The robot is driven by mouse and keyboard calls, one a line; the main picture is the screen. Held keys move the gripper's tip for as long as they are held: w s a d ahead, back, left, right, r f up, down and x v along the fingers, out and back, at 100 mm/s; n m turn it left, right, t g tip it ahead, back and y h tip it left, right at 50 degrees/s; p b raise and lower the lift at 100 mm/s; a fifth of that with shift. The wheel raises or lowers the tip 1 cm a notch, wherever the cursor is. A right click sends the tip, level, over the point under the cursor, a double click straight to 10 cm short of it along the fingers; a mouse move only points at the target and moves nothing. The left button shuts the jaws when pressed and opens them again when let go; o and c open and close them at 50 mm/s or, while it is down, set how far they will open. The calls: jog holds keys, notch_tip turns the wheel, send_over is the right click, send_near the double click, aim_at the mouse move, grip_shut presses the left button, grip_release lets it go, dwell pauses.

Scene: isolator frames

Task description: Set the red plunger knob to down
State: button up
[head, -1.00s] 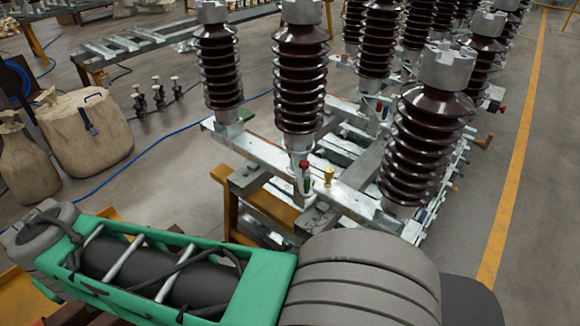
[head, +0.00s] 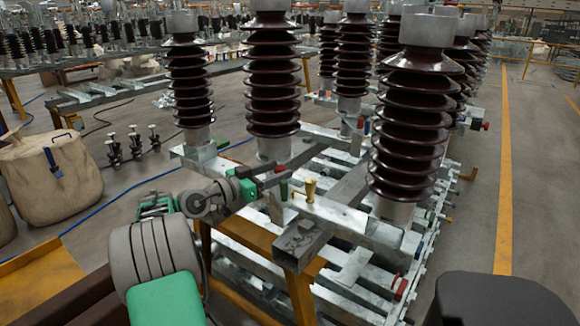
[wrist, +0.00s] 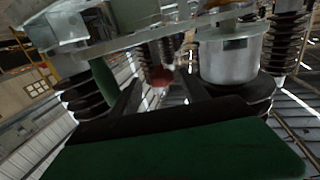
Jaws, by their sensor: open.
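The red plunger knob (wrist: 160,76) shows in the wrist view between the two dark fingers of my gripper (wrist: 163,92), just beyond or between their tips. In the head view my gripper (head: 288,167) is open beside the steel frame, at the near end of the insulator stand. A small patch of the red knob (head: 280,169) shows between its fingers; the rest is hidden. A green piece (head: 284,190) sits just below the fingers. I cannot tell whether the fingers touch the knob.
A brass fitting (head: 311,188) stands on the steel frame just right of my gripper. Tall brown ribbed insulators (head: 271,80) rise close behind and to the right (head: 410,130). A beige sack (head: 50,170) stands at left.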

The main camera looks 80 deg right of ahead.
jog(key=shift+x, duration=0.95)
jog(key=shift+w, duration=0.15)
grip_shut()
jog(key=shift+f, duration=0.1)
dwell(0.5)
